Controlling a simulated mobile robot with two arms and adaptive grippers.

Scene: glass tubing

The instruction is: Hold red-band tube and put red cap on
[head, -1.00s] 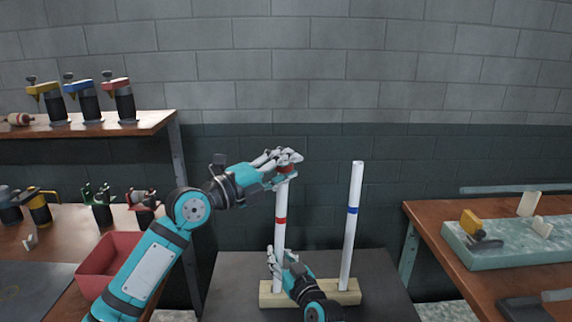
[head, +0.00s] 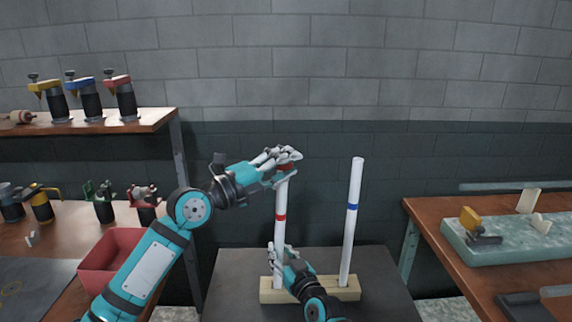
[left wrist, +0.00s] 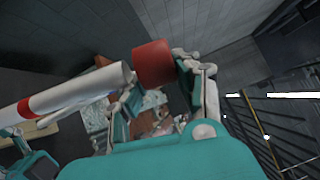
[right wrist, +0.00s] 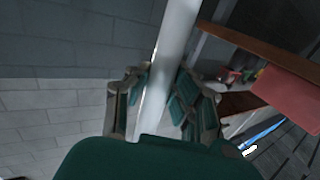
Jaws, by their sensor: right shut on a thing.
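The white red-band tube (head: 280,232) stands upright in a pale wooden block (head: 345,294), its red band (head: 280,217) about midway. The red cap (head: 286,167) is at the tube's top, partly hidden by my left gripper (head: 284,158). My left gripper's fingers (left wrist: 160,92) are apart, around the cap. My right gripper (head: 281,262) is shut on the tube low down; the right wrist view shows the tube (right wrist: 165,75) between its fingers.
A white blue-band tube (head: 354,190) stands in the same block to the right. A red bin (head: 108,262) is at the left, below a shelf (head: 90,124) with several clamp-like tools. A workbench (head: 470,262) with a pale green tray (head: 490,250) stands at the right.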

